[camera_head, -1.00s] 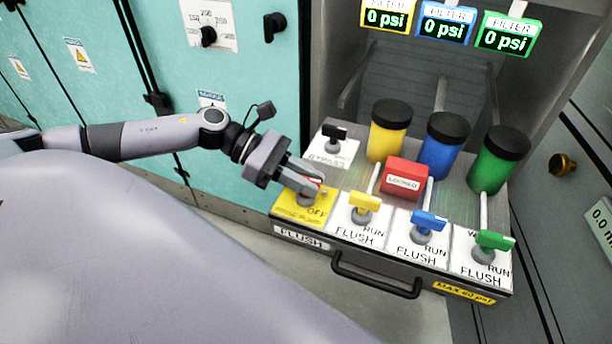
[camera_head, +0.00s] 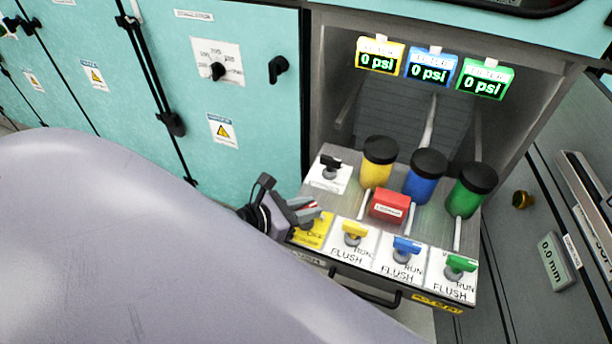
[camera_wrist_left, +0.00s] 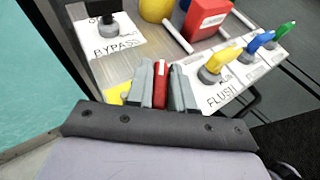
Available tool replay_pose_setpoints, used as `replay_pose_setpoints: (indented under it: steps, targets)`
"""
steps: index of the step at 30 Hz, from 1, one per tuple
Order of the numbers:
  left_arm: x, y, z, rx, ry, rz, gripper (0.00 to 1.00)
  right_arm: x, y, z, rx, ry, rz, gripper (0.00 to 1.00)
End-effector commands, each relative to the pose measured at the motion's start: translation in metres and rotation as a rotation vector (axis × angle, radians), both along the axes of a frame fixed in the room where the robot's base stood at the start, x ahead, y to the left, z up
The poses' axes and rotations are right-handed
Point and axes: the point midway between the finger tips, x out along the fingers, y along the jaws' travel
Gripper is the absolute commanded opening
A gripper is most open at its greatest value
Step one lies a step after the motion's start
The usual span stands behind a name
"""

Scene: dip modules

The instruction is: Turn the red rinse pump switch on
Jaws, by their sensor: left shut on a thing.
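The red rinse pump switch (camera_head: 309,206) sits on a yellow plate (camera_head: 320,227) at the front left corner of the panel. My left gripper (camera_head: 308,212) reaches it from the left and is shut on its handle. In the left wrist view the red handle (camera_wrist_left: 160,84) shows between the two grey fingers (camera_wrist_left: 160,88). The fingers cover most of the switch and part of the plate, and the lettering there is too small to read surely. My right gripper is in neither view.
Yellow (camera_head: 354,231), blue (camera_head: 405,247) and green (camera_head: 459,265) flush switches stand in a row to the right. Behind are a black bypass switch (camera_head: 330,165), a red box (camera_head: 389,206) and yellow, blue and green canisters. A drawer handle (camera_head: 365,292) is below.

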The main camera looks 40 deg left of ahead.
Motion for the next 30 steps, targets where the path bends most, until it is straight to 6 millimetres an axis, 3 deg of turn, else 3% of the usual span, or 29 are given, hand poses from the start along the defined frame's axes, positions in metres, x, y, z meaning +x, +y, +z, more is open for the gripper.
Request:
replay_pose_setpoints:
  steps: [1, 9, 21, 30]
  targets:
    - [-0.001, -0.003, 0.008, -0.007, 0.005, 0.047, 0.0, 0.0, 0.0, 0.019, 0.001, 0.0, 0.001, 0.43]
    - [-0.001, -0.003, 0.004, -0.005, 0.004, 0.296, 0.0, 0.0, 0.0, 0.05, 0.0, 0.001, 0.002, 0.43]
    - [-0.001, -0.001, 0.0, -0.002, 0.002, 0.557, 0.0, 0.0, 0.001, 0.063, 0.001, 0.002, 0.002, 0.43]
    - [0.0, -0.001, -0.001, 0.0, 0.0, 0.632, 0.0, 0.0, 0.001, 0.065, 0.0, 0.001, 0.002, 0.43]
